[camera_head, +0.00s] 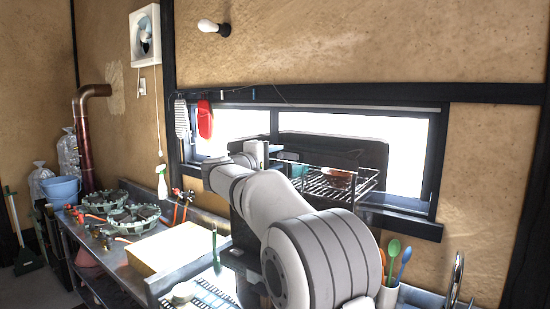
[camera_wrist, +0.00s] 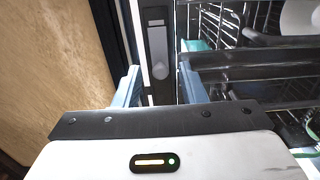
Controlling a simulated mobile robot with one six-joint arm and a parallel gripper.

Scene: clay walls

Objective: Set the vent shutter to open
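In the wrist view, a dark upright strip (camera_wrist: 157,35) with a rounded pale grey tab or slot stands ahead of my gripper (camera_wrist: 159,72). I cannot tell for sure whether this is the vent shutter or which setting it is at. My gripper's two pale blue fingers are apart, one on each side of the strip, with nothing seen held between them. Whether they touch it is unclear. In the head view, my arm reaches to the long window, and the fingertips are hard to make out. A white wall fan (camera_head: 145,36) hangs at upper left.
A wire rack (camera_head: 338,184) stands by the window (camera_head: 380,128), right of my gripper; it also shows close by in the wrist view (camera_wrist: 225,25). A red mitt (camera_head: 205,119) hangs left. The counter holds a yellow board (camera_head: 177,247), burners (camera_head: 133,220) and utensils (camera_head: 393,249).

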